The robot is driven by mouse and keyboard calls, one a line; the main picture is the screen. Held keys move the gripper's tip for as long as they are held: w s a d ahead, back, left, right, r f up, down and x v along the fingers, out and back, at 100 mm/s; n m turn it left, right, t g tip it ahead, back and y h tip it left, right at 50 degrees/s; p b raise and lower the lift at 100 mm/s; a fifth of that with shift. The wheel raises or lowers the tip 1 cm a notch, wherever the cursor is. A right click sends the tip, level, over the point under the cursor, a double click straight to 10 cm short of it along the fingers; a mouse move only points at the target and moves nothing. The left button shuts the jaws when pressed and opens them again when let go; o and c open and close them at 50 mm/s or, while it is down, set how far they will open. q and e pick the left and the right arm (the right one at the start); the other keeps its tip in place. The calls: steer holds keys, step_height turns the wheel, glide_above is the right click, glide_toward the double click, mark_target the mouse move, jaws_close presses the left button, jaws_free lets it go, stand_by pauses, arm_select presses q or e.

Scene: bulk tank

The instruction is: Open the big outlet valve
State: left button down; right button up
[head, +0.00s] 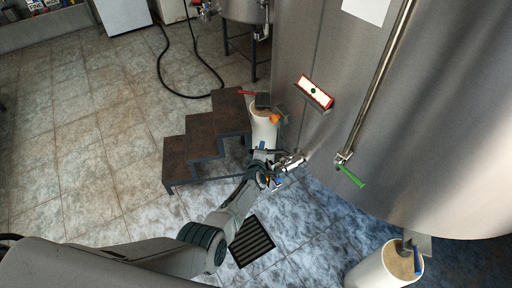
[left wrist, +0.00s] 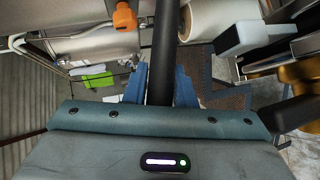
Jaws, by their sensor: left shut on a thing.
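The big outlet valve (head: 292,161) is a metal fitting low on the large steel tank's side, partly hidden by my gripper. In the left wrist view, a long black bar (left wrist: 166,35), which looks like its lever, runs away from me between my blue fingers. My left gripper (head: 277,181) is at the valve in the head view. It is shut on the black bar, with one finger on either side (left wrist: 160,86). How far the valve is turned cannot be told. My right gripper is not in view.
The large tank (head: 440,150) fills the right side. A green-handled valve (head: 351,177) hangs below a steel pipe. Brown steps (head: 185,150) and a white cylinder (head: 263,130) stand behind my gripper. Another white cylinder (head: 372,274) is at lower right. A floor drain (head: 251,241) lies nearby. Left floor is clear.

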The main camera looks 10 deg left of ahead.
arm_select(q)
steer(key=shift+f, duration=0.1)
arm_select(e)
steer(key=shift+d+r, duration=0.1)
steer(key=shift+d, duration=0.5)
arm_select(q)
steer(key=c, duration=1.2)
jaws_free()
steer(key=shift+s, duration=0.1)
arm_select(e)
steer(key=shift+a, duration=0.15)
arm_select(q)
steer(key=shift+s, duration=0.2)
steer(key=p+v, duration=0.3)
steer(key=v, duration=0.7)
steer(key=shift+s, duration=0.15)
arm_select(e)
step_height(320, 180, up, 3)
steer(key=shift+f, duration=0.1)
